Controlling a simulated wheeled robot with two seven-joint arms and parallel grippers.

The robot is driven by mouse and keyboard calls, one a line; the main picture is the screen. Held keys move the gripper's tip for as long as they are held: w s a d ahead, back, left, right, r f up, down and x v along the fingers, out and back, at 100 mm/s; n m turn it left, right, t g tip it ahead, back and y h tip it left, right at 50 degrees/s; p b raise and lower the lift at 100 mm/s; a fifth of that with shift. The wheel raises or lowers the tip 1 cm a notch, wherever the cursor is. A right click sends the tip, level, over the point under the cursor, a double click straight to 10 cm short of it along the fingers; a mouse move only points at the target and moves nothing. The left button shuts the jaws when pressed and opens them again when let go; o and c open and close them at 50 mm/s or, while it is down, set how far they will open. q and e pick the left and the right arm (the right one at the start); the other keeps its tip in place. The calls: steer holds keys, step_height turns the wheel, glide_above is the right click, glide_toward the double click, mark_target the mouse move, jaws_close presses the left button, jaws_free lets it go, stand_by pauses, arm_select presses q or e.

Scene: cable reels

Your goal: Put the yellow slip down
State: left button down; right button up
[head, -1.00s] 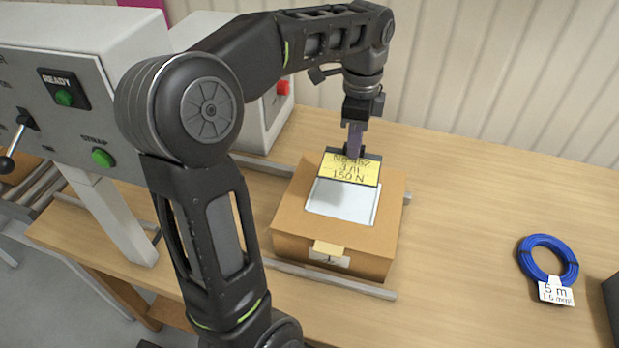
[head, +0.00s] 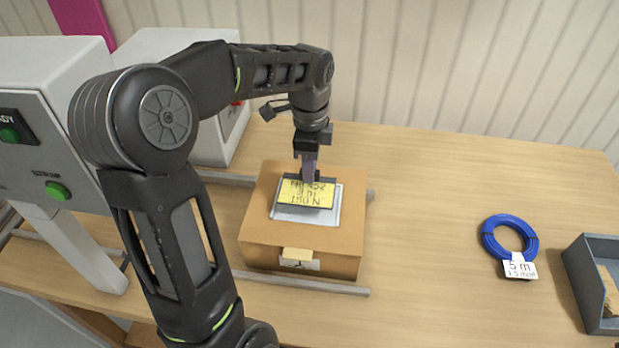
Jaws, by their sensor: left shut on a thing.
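The yellow slip (head: 306,193) carries dark handwriting that I cannot fully read. My left gripper (head: 309,178) is shut on its upper edge and points down over the cardboard box (head: 263,229). The slip is over the white label (head: 291,214) on the box top and hides part of it. I cannot tell whether the slip touches the label. My right gripper does not show.
The box stands between metal rails (head: 318,287) on the wooden table. A blue cable coil (head: 491,243) with a white tag (head: 519,267) lies at right, near a grey bin (head: 583,289). A grey machine (head: 45,150) stands at left. The table behind the coil is clear.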

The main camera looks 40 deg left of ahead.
arm_select(q)
steer(key=shift+f, duration=0.1)
step_height(320, 180, down, 3)
steer(key=shift+r+p, duration=0.1)
steer(key=shift+p, duration=0.3)
steer(key=shift+f, duration=0.35)
steer(key=shift+f, duration=0.15)
steer(key=c, duration=1.4)
jaws_free()
